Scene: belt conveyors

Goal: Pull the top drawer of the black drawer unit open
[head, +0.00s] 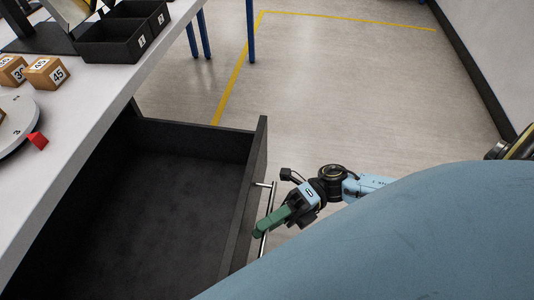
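The black drawer (262,135) of the unit below the tabletop stands well out from under it, open and empty where I can see inside. A metal bar handle (271,206) runs along its front panel. My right gripper (264,227) is at the handle, with its green fingers reaching over or around the bar. From this angle I cannot tell whether the fingers are shut on it. My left gripper is not in view. The near part of the drawer front is hidden behind a blue part of my body.
The pale tabletop (100,118) at left carries black bins (112,40), numbered wooden blocks (46,73), a red piece (38,140) and a round dial (14,122). Blue legs (250,31) stand behind. The floor (330,90) beyond the drawer is clear, with yellow lines.

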